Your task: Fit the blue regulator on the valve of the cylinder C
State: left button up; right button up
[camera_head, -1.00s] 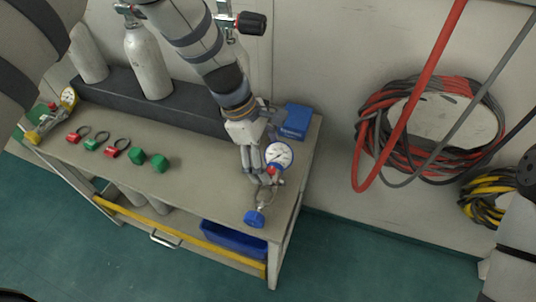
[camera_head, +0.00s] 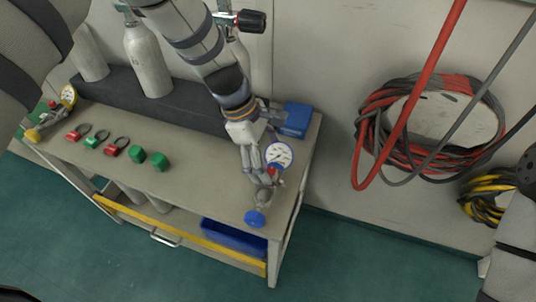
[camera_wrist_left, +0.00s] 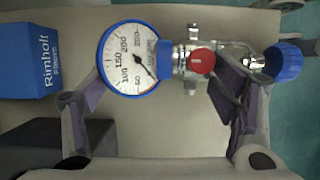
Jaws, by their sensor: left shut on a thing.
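The blue regulator lies at the right end of the bench, with its blue-rimmed white gauge (camera_head: 279,155), a red knob and a blue handwheel (camera_head: 256,217). The left wrist view shows its gauge (camera_wrist_left: 134,58), red knob (camera_wrist_left: 201,61), metal body and blue handwheel (camera_wrist_left: 284,62). My left gripper (camera_head: 259,178) is shut on the blue regulator, low over the bench top. Grey cylinders stand at the back: one at left (camera_head: 88,55), one in the middle (camera_head: 148,62), one (camera_head: 239,60) partly behind my left arm. A black-knobbed valve (camera_head: 250,21) tops the last. My right gripper is out of view.
A yellow regulator (camera_head: 68,96) lies at the bench's left end. Red and green ringed caps and green blocks (camera_head: 160,162) lie mid-bench (camera_head: 205,185). A blue box (camera_head: 297,120) sits behind my left gripper. Coiled red and grey hoses (camera_head: 365,130) hang on the wall at right.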

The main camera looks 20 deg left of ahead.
pick_arm(q)
jog(key=o, duration=1.8)
jog(key=v, duration=1.1)
jog(key=shift+a+r, duration=0.15)
jog(key=shift+r, duration=0.25)
